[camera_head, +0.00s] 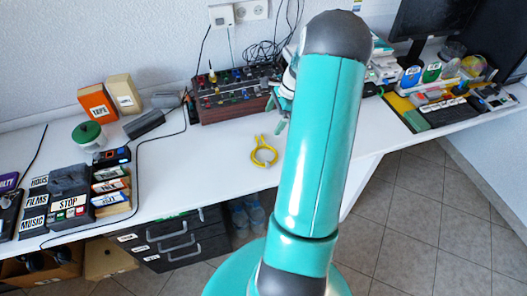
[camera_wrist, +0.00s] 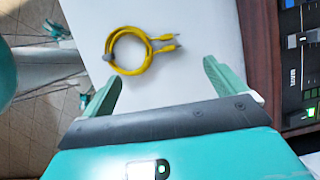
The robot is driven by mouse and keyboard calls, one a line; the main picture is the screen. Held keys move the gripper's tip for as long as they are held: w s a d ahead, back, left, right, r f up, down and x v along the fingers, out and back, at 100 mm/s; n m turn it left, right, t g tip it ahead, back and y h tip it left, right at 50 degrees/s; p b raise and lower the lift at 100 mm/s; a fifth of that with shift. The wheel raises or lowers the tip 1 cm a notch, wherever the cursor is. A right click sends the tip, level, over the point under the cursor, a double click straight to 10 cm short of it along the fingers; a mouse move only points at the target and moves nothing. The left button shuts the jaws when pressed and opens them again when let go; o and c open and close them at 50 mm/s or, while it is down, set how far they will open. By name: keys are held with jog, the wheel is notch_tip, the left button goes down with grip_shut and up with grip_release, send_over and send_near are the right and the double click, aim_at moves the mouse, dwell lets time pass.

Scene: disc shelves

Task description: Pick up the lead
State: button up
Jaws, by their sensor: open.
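The lead is a coiled yellow cable (camera_head: 263,155) lying on the white desk, near its front edge, in the head view. In the wrist view the yellow lead (camera_wrist: 129,70) lies ahead of my gripper, with its plug ends pointing right and a dark tie at its left. My gripper (camera_wrist: 162,80) is open and empty, its two teal fingers apart, with the lead beyond the fingertips and roughly between them in the picture. In the head view my arm hides most of the gripper; only a part shows beside the mixer.
A wood-sided mixer (camera_head: 232,95) with knobs stands behind the lead; its panel (camera_wrist: 300,75) is close at the right in the wrist view. Labelled cases (camera_head: 72,205) and a green-lidded pot (camera_head: 88,134) stand at left. The white desk (camera_head: 205,165) is clear around the lead.

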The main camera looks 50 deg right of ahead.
aim_at(260, 141)
jog(key=x, duration=1)
jog(key=shift+w+a+f, duration=0.15)
jog(key=shift+w+f, duration=0.05)
jog(key=shift+w, duration=0.05)
jog(key=c, duration=1.2)
jog(key=shift+r, duration=0.15)
jog(key=shift+r, duration=0.6)
jog(key=s+a+r, duration=0.9)
jog(key=a+r, duration=0.1)
jog(key=r, duration=0.1)
jog(key=shift+s+a+r, duration=0.15)
jog(key=shift+a+r, duration=0.1)
jog(key=shift+r, duration=0.05)
